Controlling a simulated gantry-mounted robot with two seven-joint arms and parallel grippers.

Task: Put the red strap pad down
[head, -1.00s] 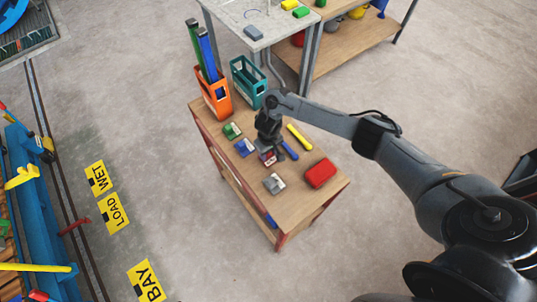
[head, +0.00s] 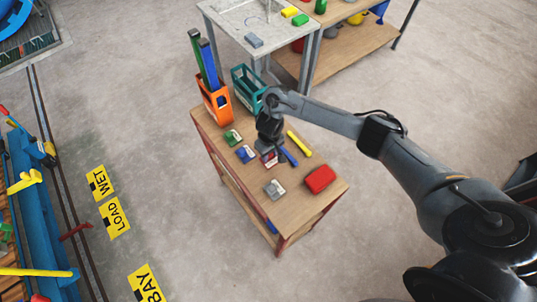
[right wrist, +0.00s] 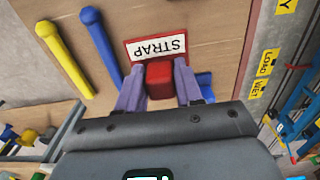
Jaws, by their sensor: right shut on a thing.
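The red strap pad shows in the right wrist view as a red block (right wrist: 159,78) with a white label plate reading STRAP (right wrist: 158,47) bordered in red. In the head view the pad (head: 270,159) is a small patch mostly hidden under my right gripper (head: 268,150). In the right wrist view my right gripper (right wrist: 160,85) is shut on the red block, one finger on each side. The plate lies at or very close to the wooden bench top (head: 240,180); I cannot tell whether it touches. My left gripper is not in view.
On the bench are a green pad (head: 232,137), a blue pad (head: 246,153), a grey pad (head: 275,188), a red box (head: 320,179), a yellow tool (head: 300,144) and a blue tool (head: 288,156). Orange (head: 215,106) and teal (head: 248,88) holders stand at the far end.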

